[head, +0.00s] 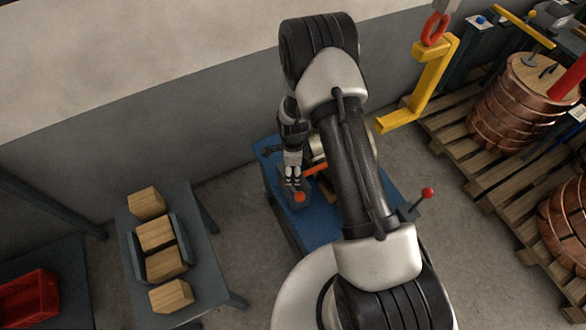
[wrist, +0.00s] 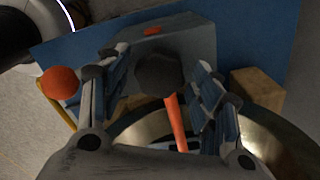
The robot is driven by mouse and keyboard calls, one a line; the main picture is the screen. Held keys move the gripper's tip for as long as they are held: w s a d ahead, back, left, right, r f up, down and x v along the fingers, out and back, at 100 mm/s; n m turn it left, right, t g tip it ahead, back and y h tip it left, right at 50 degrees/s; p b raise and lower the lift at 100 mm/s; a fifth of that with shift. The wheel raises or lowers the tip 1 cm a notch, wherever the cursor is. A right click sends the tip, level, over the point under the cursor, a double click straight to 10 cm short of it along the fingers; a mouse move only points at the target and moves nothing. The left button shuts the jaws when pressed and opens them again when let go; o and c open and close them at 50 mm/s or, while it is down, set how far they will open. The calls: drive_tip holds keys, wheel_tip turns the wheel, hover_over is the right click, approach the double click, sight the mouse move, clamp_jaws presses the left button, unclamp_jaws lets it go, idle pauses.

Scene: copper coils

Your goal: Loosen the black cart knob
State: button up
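The black knob (wrist: 158,73) is in the middle of the wrist view, in front of a grey block (wrist: 190,38) on the blue cart (wrist: 85,40). My gripper (wrist: 158,85) is open, with one finger on each side of the knob and narrow gaps showing. I cannot tell whether the fingers reach the knob's depth. In the head view my gripper (head: 293,182) points down over the blue cart (head: 312,222), and the knob cannot be made out there.
An orange bar (wrist: 175,122) lies just below the knob, and an orange ball (wrist: 60,83) is left of my fingers. A wooden block (wrist: 257,90) is at the right. Copper coils (head: 515,105) stand on pallets; a table (head: 205,250) with wooden blocks is left.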

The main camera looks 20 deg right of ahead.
drive_tip(key=c, duration=0.9)
drive_tip(key=shift+o, duration=0.2)
